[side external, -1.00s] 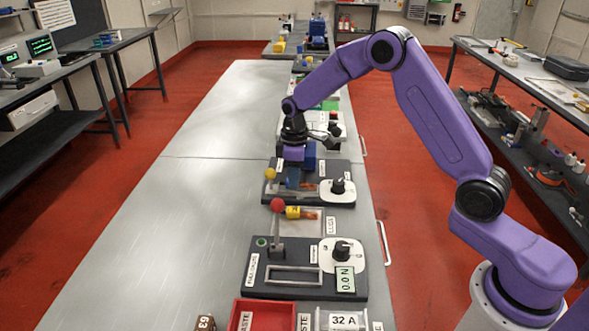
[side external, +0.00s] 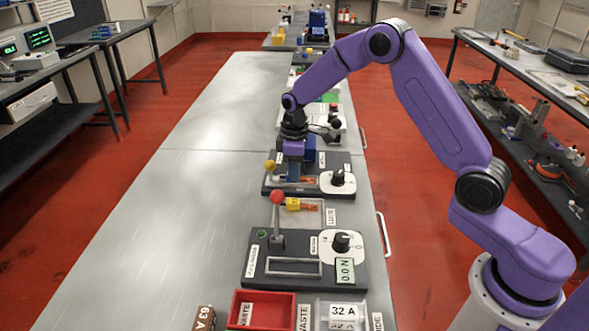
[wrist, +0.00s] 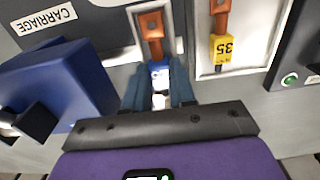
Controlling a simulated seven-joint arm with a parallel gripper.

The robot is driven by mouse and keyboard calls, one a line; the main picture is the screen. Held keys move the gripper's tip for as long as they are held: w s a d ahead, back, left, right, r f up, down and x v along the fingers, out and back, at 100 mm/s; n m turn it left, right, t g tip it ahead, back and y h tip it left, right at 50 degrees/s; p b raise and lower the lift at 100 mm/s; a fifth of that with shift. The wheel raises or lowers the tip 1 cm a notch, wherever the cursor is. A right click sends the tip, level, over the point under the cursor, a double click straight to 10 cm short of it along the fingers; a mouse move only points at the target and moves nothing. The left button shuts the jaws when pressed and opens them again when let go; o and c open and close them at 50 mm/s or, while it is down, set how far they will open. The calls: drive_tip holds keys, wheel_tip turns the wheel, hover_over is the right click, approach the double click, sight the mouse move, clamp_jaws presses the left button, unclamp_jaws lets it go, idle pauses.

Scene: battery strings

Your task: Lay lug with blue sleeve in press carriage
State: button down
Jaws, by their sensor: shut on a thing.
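My gripper (wrist: 159,88) points down with its teal fingers shut on the lug with the blue sleeve (wrist: 159,69). The lug's copper end (wrist: 152,28) sticks out beyond the fingertips. In the wrist view the lug lines up with a pale-edged slot in the press carriage (wrist: 129,48), beside the CARRIAGE label. I cannot tell whether it touches the slot floor. In the side view my gripper (side external: 293,176) is low over the dark press (side external: 325,190). The copper end (side external: 311,180) shows there, while the fingers hide the sleeve.
A second lug with a yellow sleeve (wrist: 222,47) lies in the pale LUGS tray (wrist: 254,66) next to the press. A big blue block (wrist: 65,87) stands close to the left of my fingers in the wrist view. A red-knobbed lever (side external: 277,197) rises nearer the side camera.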

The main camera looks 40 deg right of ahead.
drive_tip(key=c, duration=0.9)
unclamp_jaws()
drive_tip(key=shift+o, duration=0.2)
wheel_tip(320, 180, up, 17)
drive_tip(key=shift+r, duration=0.15)
